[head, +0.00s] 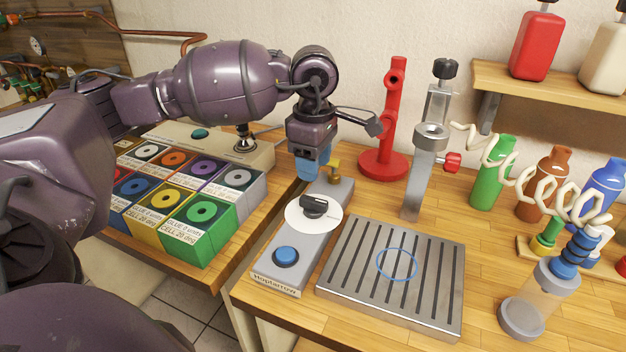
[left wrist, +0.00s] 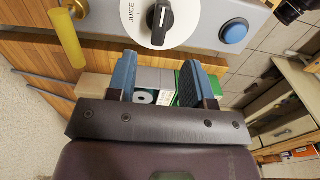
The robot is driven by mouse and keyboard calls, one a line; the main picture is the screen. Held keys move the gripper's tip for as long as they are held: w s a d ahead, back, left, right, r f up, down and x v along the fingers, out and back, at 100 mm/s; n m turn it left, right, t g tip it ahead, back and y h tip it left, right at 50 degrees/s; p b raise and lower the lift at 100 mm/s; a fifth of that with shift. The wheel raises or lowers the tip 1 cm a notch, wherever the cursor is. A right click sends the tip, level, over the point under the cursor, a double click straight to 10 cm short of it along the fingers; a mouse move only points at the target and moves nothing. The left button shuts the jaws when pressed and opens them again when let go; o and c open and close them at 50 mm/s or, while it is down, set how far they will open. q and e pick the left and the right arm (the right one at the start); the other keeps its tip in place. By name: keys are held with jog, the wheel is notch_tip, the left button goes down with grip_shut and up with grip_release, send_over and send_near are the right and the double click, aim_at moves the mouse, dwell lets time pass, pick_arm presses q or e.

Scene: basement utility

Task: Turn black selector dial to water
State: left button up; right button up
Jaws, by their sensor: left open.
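The black selector dial (head: 314,203) sits on a white round plate (head: 300,222) on top of a grey control box (head: 275,268). In the left wrist view the dial (left wrist: 160,17) is at the top edge, and the word JUICE reads on the plate to its left. My right gripper is not in view.
A blue button (head: 286,257) is on the box in front of the dial, and a brass fitting (head: 333,173) is at its back. A slotted metal tray (head: 385,300) lies to the right. Labelled boxes (head: 205,225) stand left. A red stand (head: 384,160) is behind.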

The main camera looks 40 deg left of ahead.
pick_arm(q)
notch_tip(320, 180, up, 2)
jog(key=shift+r, duration=0.1)
dwell(0.7)
